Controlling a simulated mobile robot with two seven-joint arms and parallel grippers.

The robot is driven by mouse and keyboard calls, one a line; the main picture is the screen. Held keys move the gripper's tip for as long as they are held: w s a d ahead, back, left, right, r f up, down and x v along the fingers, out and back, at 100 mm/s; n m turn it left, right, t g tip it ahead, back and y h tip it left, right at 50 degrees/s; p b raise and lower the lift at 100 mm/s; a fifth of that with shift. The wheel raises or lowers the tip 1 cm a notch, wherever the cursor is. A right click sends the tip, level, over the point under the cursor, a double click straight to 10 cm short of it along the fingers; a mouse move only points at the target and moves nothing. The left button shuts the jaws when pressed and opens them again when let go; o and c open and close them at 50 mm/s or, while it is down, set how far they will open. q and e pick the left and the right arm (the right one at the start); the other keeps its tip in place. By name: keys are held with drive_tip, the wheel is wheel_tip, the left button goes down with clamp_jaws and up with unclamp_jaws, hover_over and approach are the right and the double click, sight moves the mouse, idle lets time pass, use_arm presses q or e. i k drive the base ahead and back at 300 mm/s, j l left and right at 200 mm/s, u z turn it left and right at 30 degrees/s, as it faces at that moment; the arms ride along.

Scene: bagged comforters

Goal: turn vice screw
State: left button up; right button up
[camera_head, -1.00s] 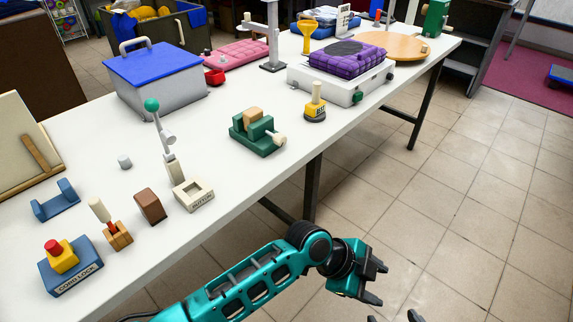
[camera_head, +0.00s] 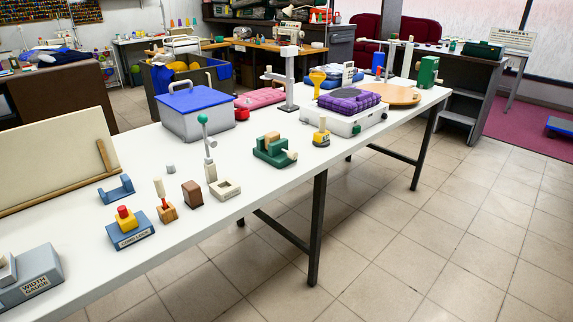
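A small green vice (camera_head: 270,150) stands on the white table, near the middle of its front edge. A tan block (camera_head: 271,137) sits between its jaws. Its screw handle (camera_head: 291,155), pale and wooden-looking, sticks out on the right side, toward the table's front edge. Neither of my grippers shows in the head view now, so nothing of mine is seen near the vice.
The white table (camera_head: 95,250) also holds a blue-lidded box (camera_head: 196,105), a yellow-based stamp (camera_head: 321,135), a button frame (camera_head: 225,188), a cord lock (camera_head: 130,230) and a width gauge (camera_head: 30,280). Open tiled floor (camera_head: 400,240) lies in front.

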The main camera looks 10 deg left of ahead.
sight(292, 155)
drive_tip(key=i+l+u, duration=0.1)
drive_tip(key=u, duration=0.25)
drive_tip(key=l+u, duration=0.15)
drive_tip(key=u, duration=0.2)
drive_tip(key=i+l+u, duration=0.1)
drive_tip(key=u, duration=0.25)
drive_tip(key=i+l+u, duration=0.2)
drive_tip(key=l, duration=0.25)
drive_tip(key=l+u, duration=0.25)
drive_tip(key=l, duration=0.25)
drive_tip(key=l+u, duration=0.3)
drive_tip(key=l, duration=1.55)
